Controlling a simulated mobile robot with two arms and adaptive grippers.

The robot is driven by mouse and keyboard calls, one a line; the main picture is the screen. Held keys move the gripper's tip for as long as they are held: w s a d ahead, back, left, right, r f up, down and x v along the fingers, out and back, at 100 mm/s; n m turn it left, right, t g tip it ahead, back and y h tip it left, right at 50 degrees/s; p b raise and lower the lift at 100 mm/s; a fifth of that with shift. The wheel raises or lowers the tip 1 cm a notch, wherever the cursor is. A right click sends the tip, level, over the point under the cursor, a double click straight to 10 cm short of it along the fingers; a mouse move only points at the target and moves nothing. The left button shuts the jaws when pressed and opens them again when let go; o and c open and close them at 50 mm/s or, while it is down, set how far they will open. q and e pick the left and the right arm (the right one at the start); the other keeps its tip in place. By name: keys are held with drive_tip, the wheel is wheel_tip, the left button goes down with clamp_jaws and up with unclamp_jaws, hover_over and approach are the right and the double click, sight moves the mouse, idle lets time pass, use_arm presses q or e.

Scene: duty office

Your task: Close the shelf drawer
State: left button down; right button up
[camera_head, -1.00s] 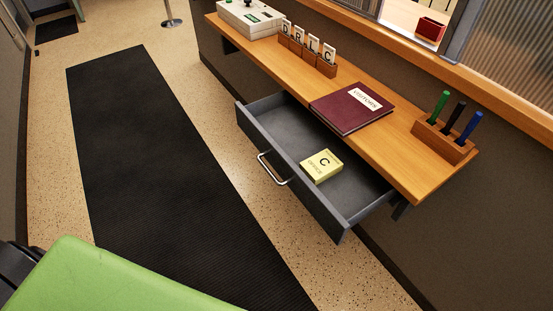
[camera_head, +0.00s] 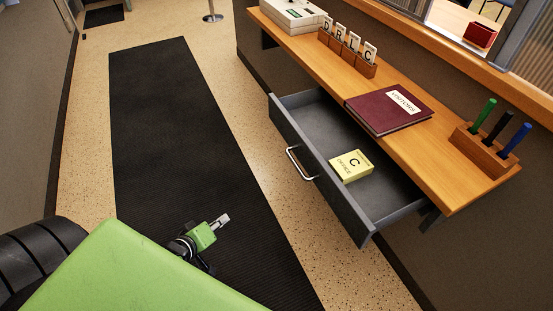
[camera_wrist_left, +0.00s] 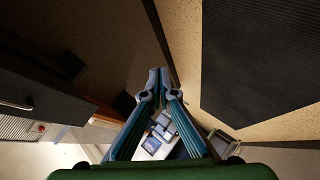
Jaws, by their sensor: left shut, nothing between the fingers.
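The shelf drawer (camera_head: 322,190) is grey and stands pulled out under the wooden shelf (camera_head: 440,171). Its silver bar handle (camera_head: 301,164) is on the front panel, facing left. A yellow box (camera_head: 351,166) marked C lies inside the drawer. My left gripper (camera_head: 223,220) is in the head view, low and left of the drawer, apart from the handle. It is shut and empty. In the left wrist view its fingers (camera_wrist_left: 159,84) meet at the tips. My right gripper is not in view.
On the shelf are a maroon visitors book (camera_head: 389,108), a wooden pen holder (camera_head: 483,151) with pens, a rack of letter cards (camera_head: 347,53) and a white device (camera_head: 292,14). A black floor mat (camera_head: 185,130) runs along clear floor left of the drawer.

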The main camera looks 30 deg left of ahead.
use_arm(q)
drive_tip(key=w+d+r+n+t+h+b, duration=0.1)
drive_tip(key=w+d+r+n+t+h, duration=0.15)
drive_tip(key=r, duration=0.85)
drive_tip(key=w+d+r+n+t+h, duration=0.1)
drive_tip(key=w+d+r+t, duration=0.15)
drive_tip(key=r, duration=0.95)
drive_tip(key=w+d+f, duration=0.3)
drive_tip(key=w+d, duration=0.2)
drive_tip(key=w, duration=0.6)
drive_tip(key=shift+w+d+g+p, duration=0.25)
drive_tip(key=shift+d+g+p, duration=0.05)
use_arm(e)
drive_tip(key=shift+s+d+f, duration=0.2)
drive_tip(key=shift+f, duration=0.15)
use_arm(q)
drive_tip(key=shift+y, duration=0.25)
